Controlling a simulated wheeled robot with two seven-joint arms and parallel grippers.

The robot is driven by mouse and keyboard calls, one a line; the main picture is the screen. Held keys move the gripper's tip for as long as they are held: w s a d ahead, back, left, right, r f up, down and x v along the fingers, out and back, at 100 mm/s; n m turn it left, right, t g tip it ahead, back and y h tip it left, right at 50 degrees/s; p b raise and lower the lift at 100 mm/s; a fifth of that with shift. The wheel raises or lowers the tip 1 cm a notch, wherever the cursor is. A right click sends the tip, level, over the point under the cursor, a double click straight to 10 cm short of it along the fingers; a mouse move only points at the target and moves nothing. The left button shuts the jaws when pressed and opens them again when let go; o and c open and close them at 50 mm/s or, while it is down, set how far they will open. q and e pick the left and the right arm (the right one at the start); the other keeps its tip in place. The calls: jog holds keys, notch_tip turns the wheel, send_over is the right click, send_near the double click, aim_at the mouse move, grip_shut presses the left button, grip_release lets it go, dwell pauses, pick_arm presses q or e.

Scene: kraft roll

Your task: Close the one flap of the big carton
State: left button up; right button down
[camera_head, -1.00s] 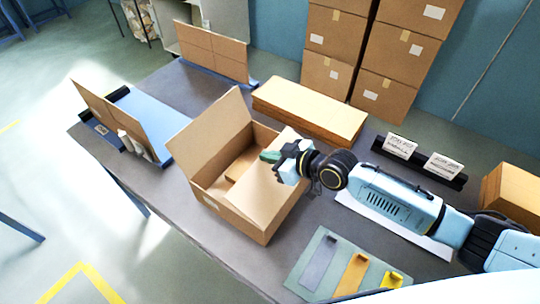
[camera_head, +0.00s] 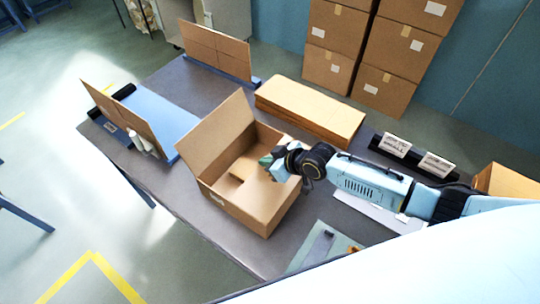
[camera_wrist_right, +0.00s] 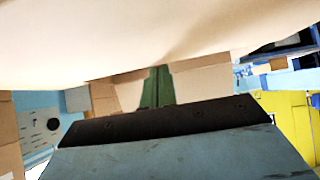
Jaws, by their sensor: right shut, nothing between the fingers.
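The big carton (camera_head: 232,207) stands on the grey table. One broad flap (camera_head: 217,132) stands up, leaning outward, on its far left side. A cardboard panel (camera_head: 262,197) shows at the right part of the opening; I cannot tell whether it is a flap or the inner wall. My right gripper (camera_head: 266,160) is shut and empty, at the right part of the opening. Its green fingers (camera_wrist_right: 157,88) show in the right wrist view below a wide, pale, close surface (camera_wrist_right: 120,40), likely cardboard. Contact is unclear. My left gripper is not in view.
A stack of flat cardboard (camera_head: 310,108) lies behind the carton. Upright cardboard sheets stand at the left (camera_head: 118,115) and back (camera_head: 215,52). A black holder with cards (camera_head: 412,157) is at the right.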

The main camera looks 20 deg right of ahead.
jog(key=shift+r+p, duration=1.4)
jog(key=shift+r, duration=0.1)
notch_tip(320, 180, up, 3)
jog(key=p, duration=0.3)
jog(key=shift+r, duration=0.2)
jog(key=v, duration=0.9)
jog(key=shift+r, duration=0.25)
jog(key=shift+s, duration=0.1)
